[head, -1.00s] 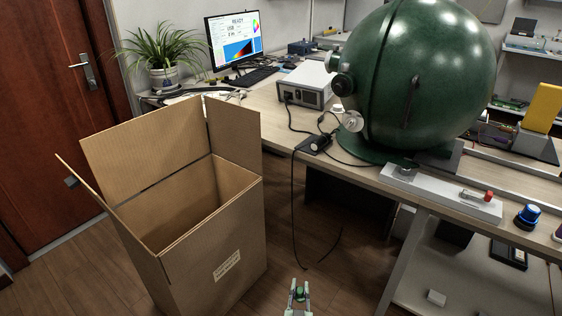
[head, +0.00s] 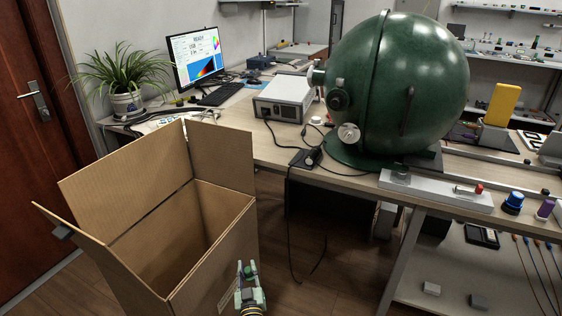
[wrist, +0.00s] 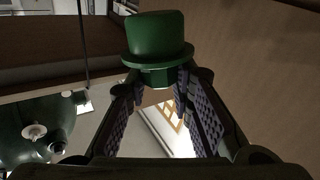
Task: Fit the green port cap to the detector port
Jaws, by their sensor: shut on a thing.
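My gripper (head: 246,267) is shut on the green port cap (head: 249,271) in front of the cardboard box, low in the head view. In the wrist view the cap (wrist: 157,36) is a short green cylinder with a wide brim, its lower end between the fingertips (wrist: 158,77). The large green sphere (head: 405,85) stands on the bench, well away from my gripper. It has a dark ringed port (head: 339,99), a pale round fitting (head: 349,134) and a fitting at its left edge (head: 318,73). I cannot tell which is the detector port.
An open cardboard box (head: 215,215) with raised flaps stands left of my gripper. The bench (head: 268,150) carries a grey instrument box (head: 284,98), a monitor (head: 198,56) and a rail with a red knob (head: 437,190). A black cable (head: 290,225) hangs off the bench's front.

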